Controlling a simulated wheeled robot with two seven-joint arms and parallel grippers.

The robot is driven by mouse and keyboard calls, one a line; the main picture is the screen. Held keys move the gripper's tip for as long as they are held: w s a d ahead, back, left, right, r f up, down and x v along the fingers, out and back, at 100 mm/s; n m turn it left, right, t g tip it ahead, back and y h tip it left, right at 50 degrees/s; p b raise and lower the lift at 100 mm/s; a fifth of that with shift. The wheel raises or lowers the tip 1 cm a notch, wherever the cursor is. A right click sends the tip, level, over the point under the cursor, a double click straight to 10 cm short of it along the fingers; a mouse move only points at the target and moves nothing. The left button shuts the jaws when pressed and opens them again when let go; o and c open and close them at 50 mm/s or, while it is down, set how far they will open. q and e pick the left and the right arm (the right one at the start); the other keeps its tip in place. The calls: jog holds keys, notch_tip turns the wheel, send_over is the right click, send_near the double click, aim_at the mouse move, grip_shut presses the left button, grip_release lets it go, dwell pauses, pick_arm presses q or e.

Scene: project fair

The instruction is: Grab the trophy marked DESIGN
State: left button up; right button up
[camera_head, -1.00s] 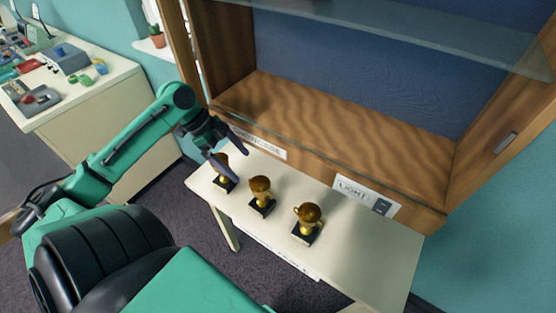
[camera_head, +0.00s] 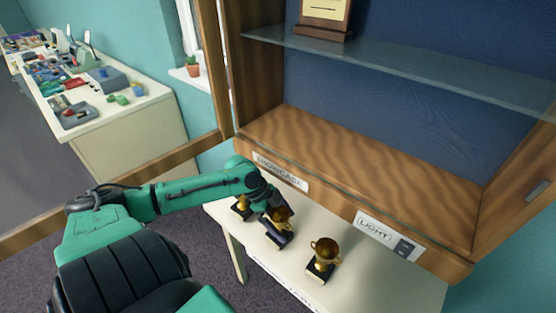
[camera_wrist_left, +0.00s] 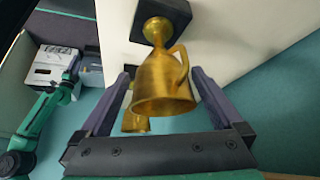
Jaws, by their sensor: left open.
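Three gold cup trophies on black bases stand in a row on the cream table. The left trophy (camera_head: 241,207) is partly hidden behind my left arm. The middle trophy (camera_head: 281,219) is at my left gripper (camera_head: 270,207). The right trophy (camera_head: 323,255) stands clear of it. In the left wrist view, my open gripper (camera_wrist_left: 162,75) has a finger on each side of a gold cup (camera_wrist_left: 163,85) with a black base (camera_wrist_left: 170,18); gaps show beside it. Part of another gold cup (camera_wrist_left: 134,122) shows behind it. I cannot read DESIGN on any trophy. My right gripper is out of view.
The wooden showcase (camera_head: 350,165) with a glass shelf (camera_head: 400,65) stands behind the table (camera_head: 375,285). A plaque (camera_head: 325,14) sits on the shelf. A label and switch marked LIGHT (camera_head: 385,236) are on its front. A cluttered counter (camera_head: 130,125) stands at the left.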

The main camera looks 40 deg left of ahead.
pick_arm(q)
jog(key=shift+w, duration=0.1)
jog(key=shift+c, duration=1.2)
grip_shut()
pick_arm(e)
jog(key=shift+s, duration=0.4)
